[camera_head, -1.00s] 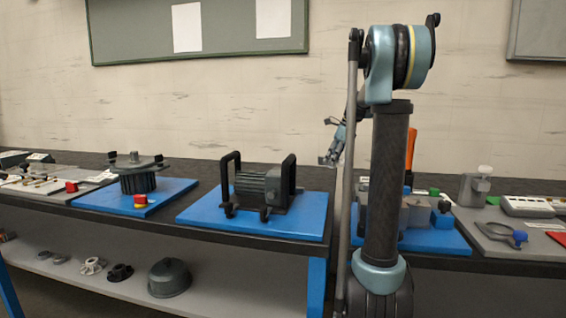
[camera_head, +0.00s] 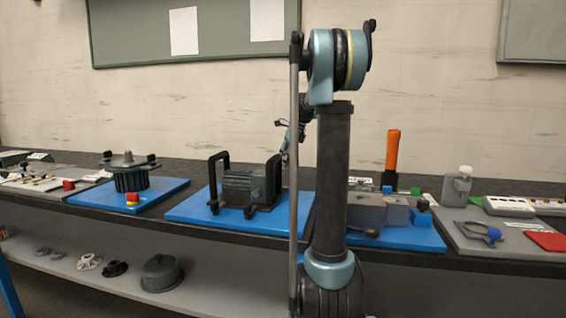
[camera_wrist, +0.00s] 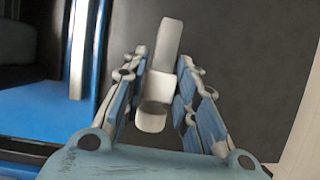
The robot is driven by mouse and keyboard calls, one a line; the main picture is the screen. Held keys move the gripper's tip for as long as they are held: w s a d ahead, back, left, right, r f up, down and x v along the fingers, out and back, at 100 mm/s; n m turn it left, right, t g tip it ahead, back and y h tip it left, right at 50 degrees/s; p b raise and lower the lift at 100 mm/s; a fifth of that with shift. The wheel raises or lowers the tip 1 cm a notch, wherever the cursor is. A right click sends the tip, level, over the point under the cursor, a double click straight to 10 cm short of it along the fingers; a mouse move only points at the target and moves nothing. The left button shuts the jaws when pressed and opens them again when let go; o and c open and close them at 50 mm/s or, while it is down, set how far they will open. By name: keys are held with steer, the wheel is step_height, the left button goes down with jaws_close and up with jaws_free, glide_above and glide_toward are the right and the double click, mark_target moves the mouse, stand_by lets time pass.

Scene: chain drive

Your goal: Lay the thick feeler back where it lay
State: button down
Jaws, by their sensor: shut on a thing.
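My gripper (camera_wrist: 164,68) is shut on a pale grey, stepped piece (camera_wrist: 167,40), which I take to be the thick feeler. The piece stands out past the fingertips, with its wider end between the blue-padded fingers. In the head view my gripper (camera_head: 287,150) is in the air behind my arm, over the right part of the blue mat with the motor. It is mostly hidden there, and the feeler cannot be made out in that view. The spot where the feeler lay cannot be told from these frames.
A motor with black handles (camera_head: 244,188) stands on a blue mat (camera_head: 185,213). To the right are an orange-handled tool (camera_head: 392,150), grey blocks (camera_head: 396,212), a white-capped bottle (camera_head: 458,186) and a caliper-like tool (camera_head: 478,231). A round fixture (camera_head: 130,180) stands left. My arm hides part of the bench.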

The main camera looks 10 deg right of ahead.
steer(key=shift+f, duration=0.1)
steer(key=shift+f, duration=3.7)
steer(key=c, duration=1.2)
jaws_free()
steer(key=v, duration=1.2)
steer(key=shift+d, duration=0.1)
steer(key=shift+s+f, duration=0.1)
steer(key=shift+s, duration=0.05)
